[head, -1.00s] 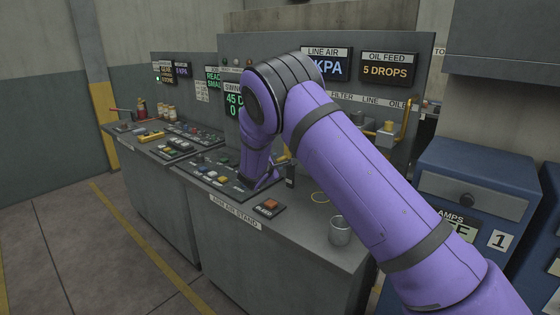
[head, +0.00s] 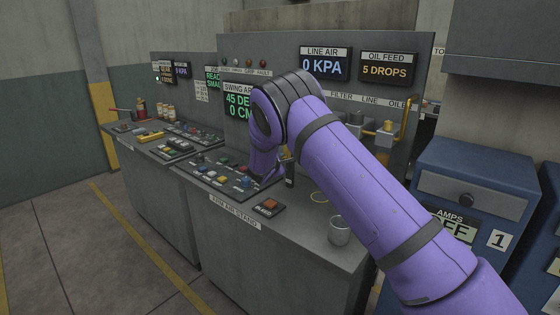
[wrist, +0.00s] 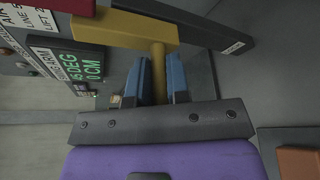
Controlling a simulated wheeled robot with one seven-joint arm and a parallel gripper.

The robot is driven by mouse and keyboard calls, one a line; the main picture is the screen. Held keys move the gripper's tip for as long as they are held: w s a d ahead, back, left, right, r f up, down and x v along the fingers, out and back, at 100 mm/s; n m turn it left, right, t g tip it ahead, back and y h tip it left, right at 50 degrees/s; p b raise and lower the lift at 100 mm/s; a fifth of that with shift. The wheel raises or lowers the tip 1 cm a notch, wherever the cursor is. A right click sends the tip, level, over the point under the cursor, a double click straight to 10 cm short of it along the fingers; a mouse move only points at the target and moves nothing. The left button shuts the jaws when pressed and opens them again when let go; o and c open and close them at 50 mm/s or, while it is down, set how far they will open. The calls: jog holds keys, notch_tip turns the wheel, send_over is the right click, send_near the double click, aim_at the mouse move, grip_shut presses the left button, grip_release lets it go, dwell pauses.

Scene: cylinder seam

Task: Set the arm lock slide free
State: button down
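In the wrist view a yellow T-shaped piece (wrist: 122,27) has its stem (wrist: 158,62) between the two blue fingers of my gripper (wrist: 157,80). I take it for the arm lock slide, but no readable label confirms this. The fingers stand close on both sides of the stem; whether they press on it is not clear.
The swing arm display (head: 237,105) reads 45 DEG and 0 CM; line air (head: 325,65) reads 0 KPA. A dark upright block (head: 290,177) stands beside my wrist. An orange button (head: 270,204) and a metal cup (head: 339,231) are near the front edge. Blue cabinets (head: 465,165) stand right.

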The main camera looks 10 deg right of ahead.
jog(key=shift+s+f, duration=0.1)
jog(key=shift+f, duration=2.4)
jog(key=c, duration=1.1)
grip_release()
jog(key=shift+f, duration=0.1)
jog(key=shift+c, duration=0.2)
jog(key=shift+o, duration=0.2)
jog(key=shift+a, duration=0.1)
jog(key=v, duration=1)
jog(key=shift+s+r, duration=0.25)
jog(key=shift+a, duration=0.15)
jog(key=shift+r, duration=0.1)
